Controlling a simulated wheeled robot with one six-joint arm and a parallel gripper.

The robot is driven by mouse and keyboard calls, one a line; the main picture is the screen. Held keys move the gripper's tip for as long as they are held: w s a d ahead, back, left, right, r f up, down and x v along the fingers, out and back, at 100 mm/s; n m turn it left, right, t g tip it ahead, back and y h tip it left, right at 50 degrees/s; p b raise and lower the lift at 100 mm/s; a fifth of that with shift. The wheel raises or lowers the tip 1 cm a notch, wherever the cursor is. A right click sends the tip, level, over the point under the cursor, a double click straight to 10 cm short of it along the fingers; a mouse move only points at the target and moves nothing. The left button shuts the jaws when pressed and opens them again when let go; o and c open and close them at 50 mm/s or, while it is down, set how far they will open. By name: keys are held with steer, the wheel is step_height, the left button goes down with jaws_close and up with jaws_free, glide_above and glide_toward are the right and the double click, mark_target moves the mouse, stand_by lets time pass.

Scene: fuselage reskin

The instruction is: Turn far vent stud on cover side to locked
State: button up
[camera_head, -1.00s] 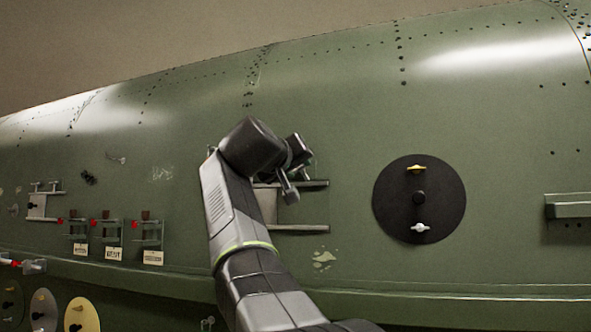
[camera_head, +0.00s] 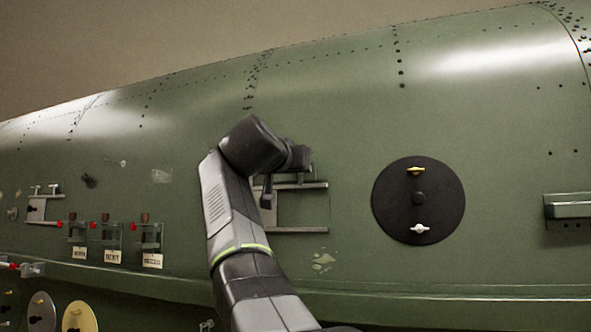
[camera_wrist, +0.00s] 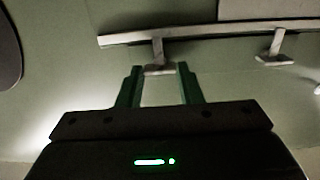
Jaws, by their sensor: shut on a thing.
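In the wrist view a T-shaped stud (camera_wrist: 157,50) stands on a pale rail (camera_wrist: 122,38). My gripper (camera_wrist: 158,72) has its two green fingers on either side of the stud's crossbar and is shut on it. The crossbar lies roughly along the rail. A second stud (camera_wrist: 275,48) on the same rail stands apart from my gripper. In the head view my gripper (camera_head: 300,160) is at the upper rail (camera_head: 315,185) of the cover fitting; my wrist hides the held stud and the fingertips there.
The lower rail (camera_head: 300,230) and pale cover plate (camera_head: 264,210) lie below my wrist. A black disc (camera_head: 392,205) with a yellow and a white knob is to the right. The green skin above is clear.

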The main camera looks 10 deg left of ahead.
stand_by(0.3)
steer(key=o, duration=1)
steer(key=s+a+b, duration=0.1)
steer(key=s, duration=0.3)
steer(key=s+b, duration=0.1)
steer(key=s, duration=0.4)
steer(key=s+a+b, duration=0.1)
steer(key=s, duration=0.3)
steer(key=shift+s+a, duration=0.3)
steer(key=shift+a, duration=0.05)
steer(key=shift+w, duration=0.15)
steer(key=w+d+p, duration=0.1)
steer(key=w, duration=0.3)
steer(key=w+p, duration=0.1)
steer(key=w, duration=0.4)
steer(key=w+d+p, duration=0.1)
steer(key=w, duration=0.3)
steer(key=shift+w+d, duration=0.15)
steer(key=shift+d, duration=0.2)
